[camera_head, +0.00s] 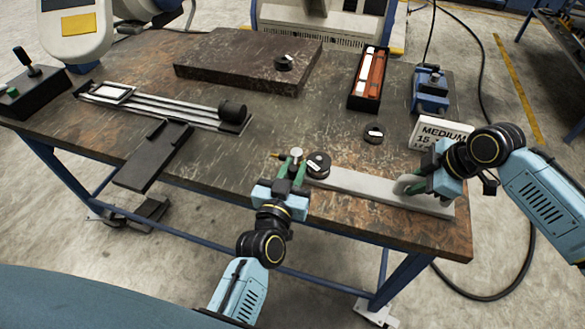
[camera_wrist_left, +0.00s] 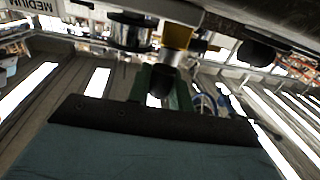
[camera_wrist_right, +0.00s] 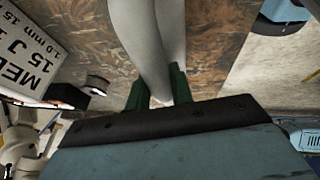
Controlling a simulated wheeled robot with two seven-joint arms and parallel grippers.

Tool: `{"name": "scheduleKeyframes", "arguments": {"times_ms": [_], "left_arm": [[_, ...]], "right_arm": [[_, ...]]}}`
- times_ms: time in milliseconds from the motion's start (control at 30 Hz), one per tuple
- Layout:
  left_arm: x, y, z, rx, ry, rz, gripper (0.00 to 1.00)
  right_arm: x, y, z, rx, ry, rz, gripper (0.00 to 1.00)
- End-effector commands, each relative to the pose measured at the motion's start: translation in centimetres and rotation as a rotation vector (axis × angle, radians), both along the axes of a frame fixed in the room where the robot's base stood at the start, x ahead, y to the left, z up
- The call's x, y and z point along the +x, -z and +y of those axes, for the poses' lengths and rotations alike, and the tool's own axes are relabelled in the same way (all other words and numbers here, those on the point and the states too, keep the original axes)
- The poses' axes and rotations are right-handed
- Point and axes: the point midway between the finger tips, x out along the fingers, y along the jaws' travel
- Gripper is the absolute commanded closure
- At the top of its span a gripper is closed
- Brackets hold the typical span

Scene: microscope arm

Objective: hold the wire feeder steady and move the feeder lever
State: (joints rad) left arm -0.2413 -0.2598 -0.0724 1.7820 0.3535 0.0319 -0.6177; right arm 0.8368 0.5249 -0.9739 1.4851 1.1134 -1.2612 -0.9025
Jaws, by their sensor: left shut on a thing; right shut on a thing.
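The wire feeder (camera_head: 350,184) is a long grey bar along the table's front right edge. Its left end carries a round black part (camera_head: 318,164), a silver knob (camera_head: 297,152) and a brass tip. My left gripper (camera_head: 292,170) is at that end; in the left wrist view its green fingers close on the dark end of the feeder lever (camera_wrist_left: 163,82), below a brass piece. My right gripper (camera_head: 413,184) is shut on the pale grey rounded upright part (camera_wrist_right: 158,45) at the feeder's right end. The fingers partly hide both gripped parts.
A label card (camera_head: 437,133) reading "MEDIUM 15" stands behind my right gripper. A small black disc (camera_head: 373,133), a black box with red and white contents (camera_head: 369,78) and a blue device (camera_head: 430,90) are behind. A dark slab (camera_head: 248,62) and a rail fixture (camera_head: 165,107) lie left.

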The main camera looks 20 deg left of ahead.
Motion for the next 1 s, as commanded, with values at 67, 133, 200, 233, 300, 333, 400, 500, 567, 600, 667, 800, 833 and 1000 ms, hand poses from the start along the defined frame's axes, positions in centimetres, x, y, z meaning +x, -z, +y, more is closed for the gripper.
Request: {"name": "scheduleKeyframes", "arguments": {"times_ms": [67,133,200,233,300,333,400,500,567,600,667,800,833,1000], "left_arm": [[0.1,-0.1,-0.3,-0.003,0.004,-0.001,1.00],[0.0,-0.1,-0.3,-0.003,0.004,-0.001,1.00],[0.0,-0.1,-0.3,-0.003,0.004,-0.001,1.00],[0.0,-0.1,-0.3,-0.003,0.005,0.000,1.00],[0.0,-0.1,-0.3,-0.003,0.005,0.000,1.00],[0.0,-0.1,-0.3,-0.003,0.005,0.000,1.00],[0.0,-0.1,-0.3,-0.003,0.005,0.000,0.70],[0.0,-0.1,-0.3,-0.002,0.004,0.000,0.58],[0.0,0.0,-0.2,-0.002,0.003,0.001,0.58],[0.0,0.0,-0.2,-0.002,0.003,0.001,0.58],[0.0,0.0,-0.2,-0.001,0.002,0.001,0.58],[-0.2,0.0,-0.1,-0.001,0.002,0.002,0.58],[-0.3,0.1,-0.1,0.000,0.002,0.002,0.58],[-2.4,0.2,-0.1,0.001,0.001,0.004,0.58]], "right_arm": [[0.0,-0.2,0.4,0.009,-0.008,-0.005,1.00],[0.0,-0.2,0.4,0.009,-0.008,-0.005,1.00],[0.0,-0.3,0.4,0.009,-0.008,-0.005,1.00],[0.0,-0.3,0.4,0.009,-0.008,-0.005,1.00],[0.0,-0.3,0.4,0.009,-0.008,-0.006,1.00],[0.0,-0.3,0.4,0.009,-0.008,-0.006,1.00],[0.0,-0.3,0.4,0.009,-0.007,-0.005,1.00],[0.0,-0.3,0.4,0.009,-0.006,-0.006,1.00],[0.1,-0.3,0.3,0.008,-0.004,-0.006,1.00],[0.1,-0.3,0.3,0.009,-0.003,-0.006,1.00],[0.1,-0.4,0.3,0.009,-0.002,-0.007,1.00],[0.2,-0.4,0.2,0.008,-0.001,-0.007,1.00],[0.2,-0.4,0.2,0.008,-0.001,-0.007,1.00],[0.2,-0.4,0.2,0.008,0.001,-0.008,1.00]]}}
